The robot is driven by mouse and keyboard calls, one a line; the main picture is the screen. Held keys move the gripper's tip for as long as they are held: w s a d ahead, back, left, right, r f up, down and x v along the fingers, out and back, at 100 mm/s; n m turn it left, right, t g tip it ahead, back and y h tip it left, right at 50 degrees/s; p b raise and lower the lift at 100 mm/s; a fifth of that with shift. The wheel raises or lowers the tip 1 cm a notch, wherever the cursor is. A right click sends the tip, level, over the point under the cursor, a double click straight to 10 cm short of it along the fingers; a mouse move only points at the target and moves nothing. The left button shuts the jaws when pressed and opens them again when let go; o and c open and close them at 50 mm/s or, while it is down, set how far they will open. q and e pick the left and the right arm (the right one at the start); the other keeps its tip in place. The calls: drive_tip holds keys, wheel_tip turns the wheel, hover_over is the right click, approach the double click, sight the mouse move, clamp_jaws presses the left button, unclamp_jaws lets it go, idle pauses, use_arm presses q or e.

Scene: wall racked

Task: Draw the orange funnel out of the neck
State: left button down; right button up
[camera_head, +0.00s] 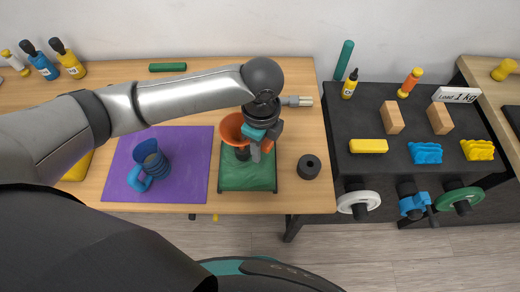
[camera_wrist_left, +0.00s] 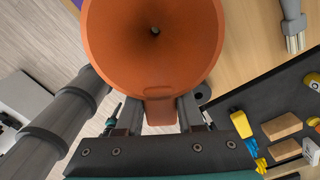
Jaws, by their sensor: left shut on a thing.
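The orange funnel (camera_head: 231,128) is over the green mat or tray (camera_head: 247,180) on the wooden table. It fills the top of the left wrist view (camera_wrist_left: 150,40), with its wide mouth and small dark hole facing the camera. My left gripper (camera_head: 260,146) is at the funnel's right side. In the left wrist view its fingers (camera_wrist_left: 160,112) are shut on the funnel's orange tab. A dark neck-like part (camera_head: 243,154) shows just below the funnel; whether the spout sits inside it is hidden. My right gripper is not in view.
A purple mat (camera_head: 118,178) with a blue mug-like thing (camera_head: 152,170) lies to the left. A black ring (camera_head: 309,167) and a grey brush (camera_head: 297,101) are on the right. A dark bench (camera_head: 365,120) with blocks stands farther right. The table's front edge is close.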

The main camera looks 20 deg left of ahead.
use_arm(q)
wheel_tip(320, 180, up, 16)
drive_tip(key=p, duration=0.1)
drive_tip(key=shift+r+p, duration=0.25)
drive_tip(key=shift+p, duration=0.15)
drive_tip(key=shift+p, duration=0.6)
